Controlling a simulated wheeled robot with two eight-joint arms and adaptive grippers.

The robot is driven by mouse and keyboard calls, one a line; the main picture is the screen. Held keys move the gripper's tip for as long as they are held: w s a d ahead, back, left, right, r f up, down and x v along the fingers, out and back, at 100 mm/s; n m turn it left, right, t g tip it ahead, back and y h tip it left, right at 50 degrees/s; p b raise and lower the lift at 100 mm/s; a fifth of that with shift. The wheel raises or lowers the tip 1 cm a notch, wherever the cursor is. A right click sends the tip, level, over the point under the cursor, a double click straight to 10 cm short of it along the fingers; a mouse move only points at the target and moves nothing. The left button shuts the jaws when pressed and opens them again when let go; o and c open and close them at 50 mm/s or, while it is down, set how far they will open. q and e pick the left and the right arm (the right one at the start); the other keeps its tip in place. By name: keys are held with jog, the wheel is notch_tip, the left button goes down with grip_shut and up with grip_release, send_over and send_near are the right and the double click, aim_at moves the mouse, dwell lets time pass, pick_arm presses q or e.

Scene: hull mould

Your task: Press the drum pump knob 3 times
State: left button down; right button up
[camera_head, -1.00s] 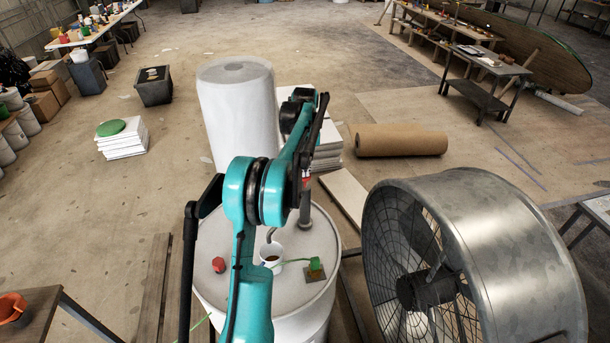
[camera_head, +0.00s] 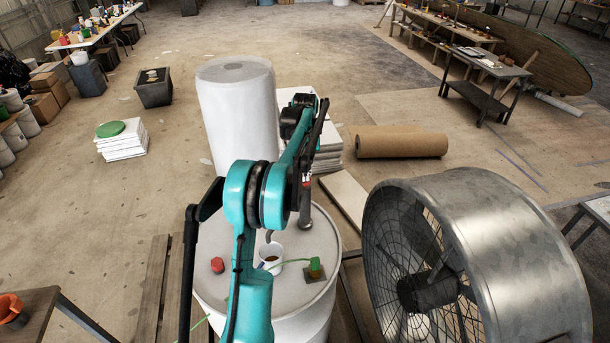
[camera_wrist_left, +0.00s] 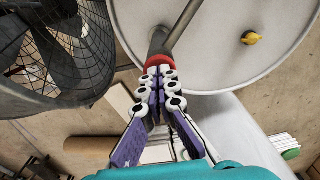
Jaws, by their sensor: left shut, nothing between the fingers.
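The white drum (camera_head: 318,262) stands in front of me; its top also fills the upper part of the left wrist view (camera_wrist_left: 225,65). The grey drum pump (camera_head: 305,212) rises from the far right of its lid. Its red knob (camera_wrist_left: 157,60) shows at the tips of my left gripper (camera_wrist_left: 158,76). The left gripper (camera_head: 306,176) is shut and empty, pointing down at the knob from above; its tips seem to touch it, but they hide part of the contact. A curved spout (camera_head: 270,236) hangs over a white cup (camera_head: 271,256) with brown contents. My right gripper is not seen.
A big metal fan (camera_head: 470,260) stands close at the right of the drum. A red cap (camera_head: 217,265) and a green-handled tool (camera_head: 313,266) are on the lid. A tall white roll (camera_head: 238,110) and a brown roll (camera_head: 400,141) stand and lie behind. Open floor lies beyond.

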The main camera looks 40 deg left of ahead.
pick_arm(q)
jog(key=shift+r+p, duration=1.35)
jog(key=shift+r, duration=0.7)
jog(key=shift+f, duration=0.2)
jog(key=shift+f+b, duration=0.55)
jog(key=shift+f, duration=0.05)
jog(key=shift+f+b, duration=0.45)
jog(key=shift+f, duration=0.25)
